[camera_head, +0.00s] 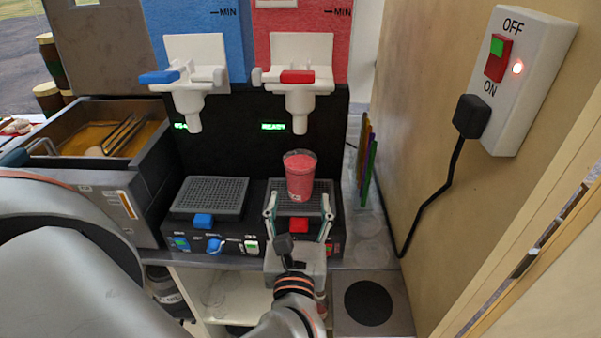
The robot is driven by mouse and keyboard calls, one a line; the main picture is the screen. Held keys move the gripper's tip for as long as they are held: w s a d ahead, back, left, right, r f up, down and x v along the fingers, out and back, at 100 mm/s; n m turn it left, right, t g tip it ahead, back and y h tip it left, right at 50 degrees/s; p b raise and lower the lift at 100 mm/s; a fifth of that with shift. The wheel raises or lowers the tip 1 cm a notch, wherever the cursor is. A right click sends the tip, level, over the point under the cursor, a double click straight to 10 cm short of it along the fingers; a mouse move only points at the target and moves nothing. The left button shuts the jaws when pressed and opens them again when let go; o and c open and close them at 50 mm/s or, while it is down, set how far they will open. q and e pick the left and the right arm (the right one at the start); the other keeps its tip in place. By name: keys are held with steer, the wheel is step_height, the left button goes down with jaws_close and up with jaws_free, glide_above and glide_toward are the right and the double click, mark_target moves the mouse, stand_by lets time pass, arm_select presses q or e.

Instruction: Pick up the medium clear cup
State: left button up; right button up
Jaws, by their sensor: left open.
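A clear cup (300,178) filled with red slush stands upright on the right drip tray (322,205), below the red dispenser's nozzle. It is the only filled cup I can see clearly. My left gripper (299,205) is open, at the front of this tray, with one finger to the left and one to the right of the cup's lower part. The fingers look apart from the cup. I cannot tell how far they reach along its sides. My right gripper is not in view.
The red tap (297,77) hangs above and behind the cup; a blue dispenser tap (184,78) is to its left. The left drip tray (210,196) is empty. A fryer (110,135) stands at left. A wall with a switch box (528,75) bounds the right.

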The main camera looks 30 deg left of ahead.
mark_target(300, 191)
arm_select(q)
steer(key=shift+w+a+f, duration=0.1)
steer(key=shift+w+f, duration=0.05)
steer(key=shift+f, duration=0.2)
steer(key=shift+w+a+n+g, duration=0.15)
steer(key=shift+w+n+g, duration=0.1)
steer(key=shift+n+g, duration=0.05)
steer(key=p+x, duration=0.1)
steer(key=x, duration=0.5)
steer(key=shift+r+p, duration=0.25)
steer(key=shift+p, duration=0.1)
steer(key=shift+w+a, duration=0.25)
steer(key=shift+w, duration=0.1)
steer(key=c, duration=1.5)
steer(key=shift+c, duration=0.2)
steer(key=shift+r, duration=0.1)
